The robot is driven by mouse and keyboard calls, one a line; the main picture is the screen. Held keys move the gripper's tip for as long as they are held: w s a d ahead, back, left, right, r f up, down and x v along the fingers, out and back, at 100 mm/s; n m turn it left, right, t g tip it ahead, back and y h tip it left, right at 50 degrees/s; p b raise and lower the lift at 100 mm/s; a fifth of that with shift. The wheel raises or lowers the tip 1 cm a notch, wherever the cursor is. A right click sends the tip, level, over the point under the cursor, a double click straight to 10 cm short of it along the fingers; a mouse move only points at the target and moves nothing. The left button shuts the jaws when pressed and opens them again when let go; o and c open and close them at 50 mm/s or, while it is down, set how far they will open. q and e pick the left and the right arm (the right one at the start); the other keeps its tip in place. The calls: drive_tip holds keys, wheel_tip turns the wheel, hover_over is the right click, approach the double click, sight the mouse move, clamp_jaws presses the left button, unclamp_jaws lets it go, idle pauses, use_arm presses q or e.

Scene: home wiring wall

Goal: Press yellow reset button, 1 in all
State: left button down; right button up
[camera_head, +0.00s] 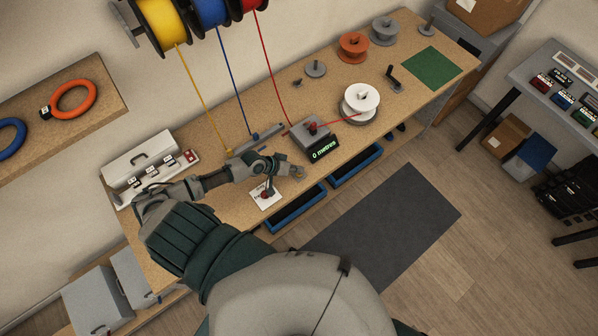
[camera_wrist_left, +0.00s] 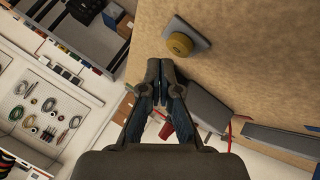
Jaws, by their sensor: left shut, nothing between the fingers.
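The yellow button (camera_wrist_left: 180,44) is a round cap on a small grey plate on the wooden workbench (camera_wrist_left: 250,60). In the head view the button (camera_head: 299,172) shows small near the bench's front edge. My left gripper (camera_head: 284,167) is just left of it, over the bench. In the left wrist view the shut, empty fingertips (camera_wrist_left: 159,68) appear just below and left of the button, with a visible gap in the picture. I cannot tell their height above the bench. My right gripper is not in view.
A grey meter box (camera_head: 313,137) reading "0 metres" stands behind the button, with a red wire running to a white spool (camera_head: 361,99). A white card with a red-topped lever (camera_head: 265,194) lies below my gripper. Blue bins (camera_head: 297,208) sit under the front edge.

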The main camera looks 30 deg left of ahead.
use_arm(q)
wheel_tip(320, 180, up, 5)
drive_tip(key=p, duration=0.5)
drive_tip(key=shift+d, duration=0.1)
idle(0.9)
